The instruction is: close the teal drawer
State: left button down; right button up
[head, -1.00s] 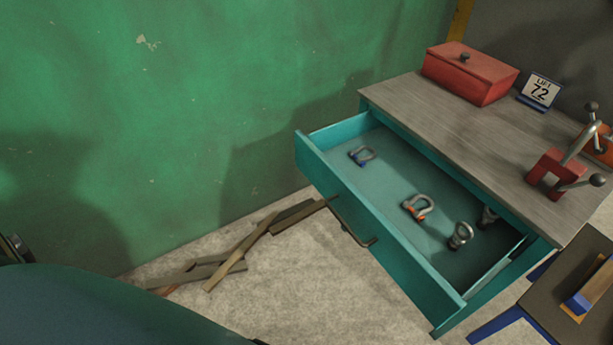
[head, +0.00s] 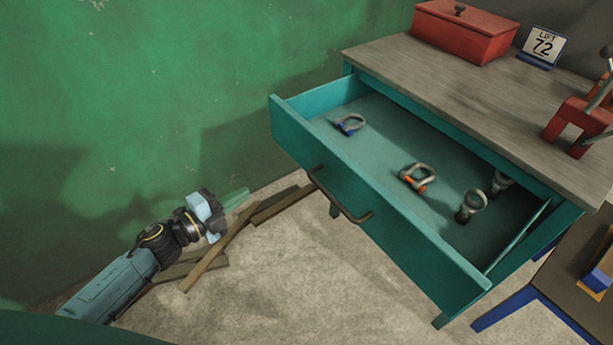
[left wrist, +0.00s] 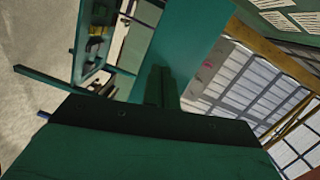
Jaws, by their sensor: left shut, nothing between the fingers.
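The teal drawer (head: 400,240) stands well open from the grey-topped workbench (head: 450,85). Its dark bar handle (head: 338,203) is on the front face. Inside lie a blue-pinned shackle (head: 349,125), an orange-pinned shackle (head: 417,178) and other grey shackles (head: 471,206). My left gripper (head: 237,197) is to the left of the drawer front, apart from it, with its fingers together and empty, pointing toward the right. Its closed fingers also show in the left wrist view (left wrist: 161,88). My right gripper is out of view.
A green wall (head: 150,90) runs along the left and back. Wooden planks (head: 240,225) lie on the floor below my left gripper. A red box (head: 465,32), a "LIFT 72" sign (head: 542,46) and a red clamp-like tool (head: 580,125) stand on the bench. Floor before the drawer is clear.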

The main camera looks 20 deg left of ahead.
pick_arm(q)
notch_tip(320, 180, up, 4)
jog(key=d+m+h+b, duration=0.1)
jog(key=d+m+h, duration=0.2)
jog(key=m, duration=0.1)
jog(key=b, duration=0.2)
send_near(309, 156)
jog(key=shift+g, duration=0.4)
jog(key=x, duration=0.5)
jog(key=shift+w+d+r, duration=0.2)
jog(key=shift+w+r, duration=0.05)
jog(key=shift+r, duration=0.1)
jog(key=shift+w+d, duration=0.35)
jog(key=shift+w, duration=0.1)
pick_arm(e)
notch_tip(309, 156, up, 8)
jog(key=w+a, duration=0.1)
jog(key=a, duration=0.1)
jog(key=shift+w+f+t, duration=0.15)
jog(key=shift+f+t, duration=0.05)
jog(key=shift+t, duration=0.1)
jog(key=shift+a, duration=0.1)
pick_arm(q)
jog(key=shift+w, duration=0.1)
